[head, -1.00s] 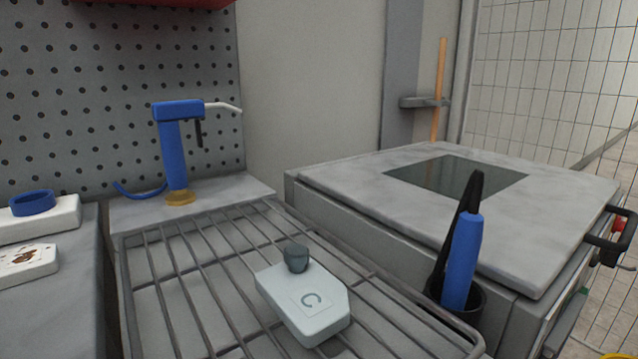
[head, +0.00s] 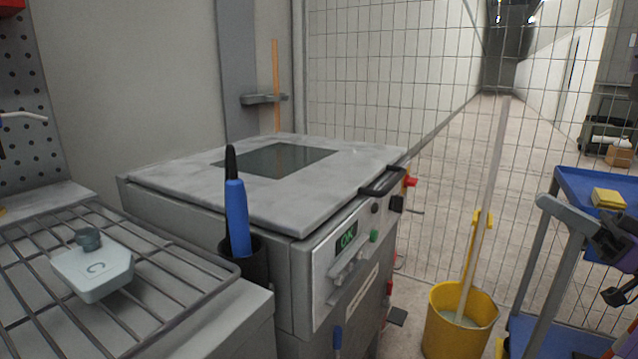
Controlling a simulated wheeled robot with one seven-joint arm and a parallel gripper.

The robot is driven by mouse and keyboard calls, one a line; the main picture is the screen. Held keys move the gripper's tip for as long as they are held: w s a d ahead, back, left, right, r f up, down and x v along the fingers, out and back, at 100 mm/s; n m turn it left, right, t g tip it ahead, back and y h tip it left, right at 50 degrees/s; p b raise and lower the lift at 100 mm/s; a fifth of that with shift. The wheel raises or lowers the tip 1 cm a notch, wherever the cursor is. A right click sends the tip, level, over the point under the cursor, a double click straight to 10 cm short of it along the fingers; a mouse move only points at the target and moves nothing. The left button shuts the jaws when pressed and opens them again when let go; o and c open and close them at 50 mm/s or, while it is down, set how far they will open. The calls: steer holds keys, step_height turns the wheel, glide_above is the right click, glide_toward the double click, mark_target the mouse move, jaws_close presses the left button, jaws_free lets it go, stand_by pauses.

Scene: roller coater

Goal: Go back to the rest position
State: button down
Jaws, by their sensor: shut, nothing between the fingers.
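My gripper and its fingers cannot be made out in the head view. Nothing is seen holding the block.
A grey machine (head: 325,190) with a dark window stands in the middle. A blue-handled tool (head: 237,215) stands in a black cup (head: 252,262) beside it. A yellow bucket (head: 455,325) and a blue cart (head: 585,185) stand at the right before a mesh fence (head: 400,90).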

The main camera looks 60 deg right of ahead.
steer(key=s+d+m+g+h, duration=0.1)
steer(key=d+m+g+h, duration=0.1)
steer(key=d+m+h, duration=0.75)
steer(key=w+d+f+m+g+h, duration=0.3)
steer(key=f+m+g+h, duration=0.25)
steer(key=f, duration=0.25)
steer(key=w+a+f+m+g, duration=0.1)
steer(key=w+a+f+g, duration=0.1)
steer(key=w+a+f, duration=0.4)
steer(key=w+a+f+g, duration=0.2)
steer(key=w+a+f, duration=0.2)
steer(key=f, duration=0.4)
steer(key=w+a+f+n+t+y, duration=0.2)
steer(key=w+a+n, duration=0.15)
steer(key=a, duration=0.85)
steer(key=w+a+f+n+t+y, duration=0.2)
steer(key=w+a+f+n, duration=0.15)
steer(key=a, duration=0.95)
steer(key=s+a+f+n+y, duration=0.2)
steer(key=s+a+n+y, duration=0.35)
steer(key=a, duration=0.45)
steer(key=s+a+f+n+y, duration=0.1)
steer(key=s+a+n+y, duration=0.4)
steer(key=a, duration=0.6)
step_height(320, 180, up, 31)
steer(key=w+p, duration=0.1)
steer(key=p, duration=3)
steer(key=shift+w+d+r+m+y, duration=0.15)
steer(key=shift+d+m+y, duration=0.1)
steer(key=shift+m+y, duration=0.2)
